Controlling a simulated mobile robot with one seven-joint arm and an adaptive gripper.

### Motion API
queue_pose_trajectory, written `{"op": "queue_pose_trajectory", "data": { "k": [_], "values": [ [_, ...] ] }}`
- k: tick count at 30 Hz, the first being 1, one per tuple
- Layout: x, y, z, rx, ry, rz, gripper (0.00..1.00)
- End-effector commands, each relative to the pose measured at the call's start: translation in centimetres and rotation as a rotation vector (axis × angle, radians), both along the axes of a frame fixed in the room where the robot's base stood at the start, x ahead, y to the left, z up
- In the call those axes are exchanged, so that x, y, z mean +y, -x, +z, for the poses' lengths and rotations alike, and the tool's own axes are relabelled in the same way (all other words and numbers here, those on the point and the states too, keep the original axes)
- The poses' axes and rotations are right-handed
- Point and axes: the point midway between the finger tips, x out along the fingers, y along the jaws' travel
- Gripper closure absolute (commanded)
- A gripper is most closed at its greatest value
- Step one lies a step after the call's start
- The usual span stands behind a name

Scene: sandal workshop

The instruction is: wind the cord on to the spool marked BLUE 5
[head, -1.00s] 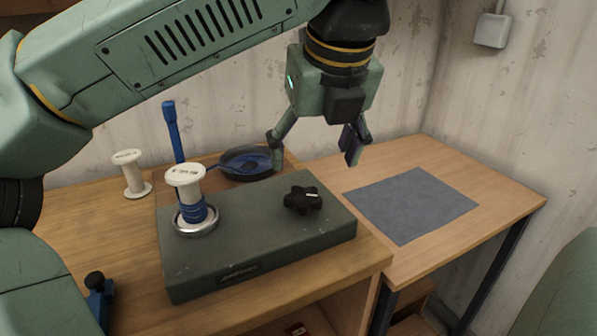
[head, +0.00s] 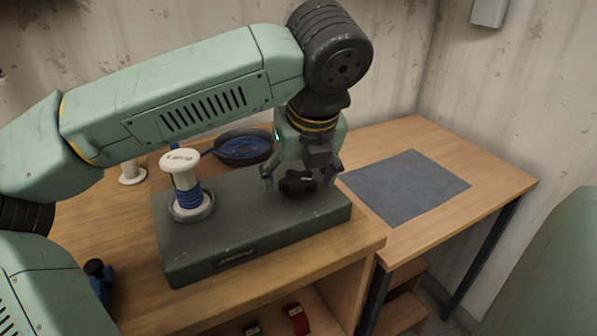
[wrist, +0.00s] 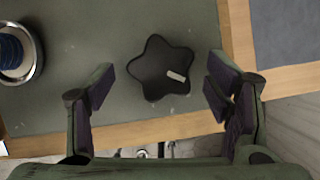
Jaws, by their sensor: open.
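A white spool (head: 181,176) stands upright in a round metal seat (head: 191,208) at the left of a dark green winder box (head: 235,235). Blue cord (head: 187,192) is wrapped around its core; its label is too small to read. A black star-shaped knob (head: 297,184) with a pale mark sits on the right part of the box. My gripper (head: 299,178) points down over the knob with its fingers open on either side. In the wrist view the knob (wrist: 161,68) lies between and slightly beyond the fingertips, with gaps on both sides.
A dark round dish (head: 243,147) with blue cord stands behind the box. Another white spool (head: 132,173) is partly hidden behind my arm. A grey mat (head: 405,187) lies on the clear right table. A small blue clamp-like thing (head: 100,278) is at the front left.

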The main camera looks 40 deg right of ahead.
Motion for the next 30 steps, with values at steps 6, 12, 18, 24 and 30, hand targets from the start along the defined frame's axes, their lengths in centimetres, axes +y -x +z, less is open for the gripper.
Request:
{"op": "queue_pose_trajectory", "data": {
  "k": [6,12,18,24,30],
  "values": [
    [0.0,0.0,-0.01,0.0,0.0,0.0,0.3],
    [0.0,0.0,0.0,0.0,0.0,0.0,0.43],
    [0.01,0.0,0.01,0.001,0.0,0.0,0.56],
    [0.01,0.0,0.01,0.001,0.0,0.0,0.7],
    [0.03,-0.02,-0.01,0.001,-0.001,-0.003,0.75]
  ]
}}
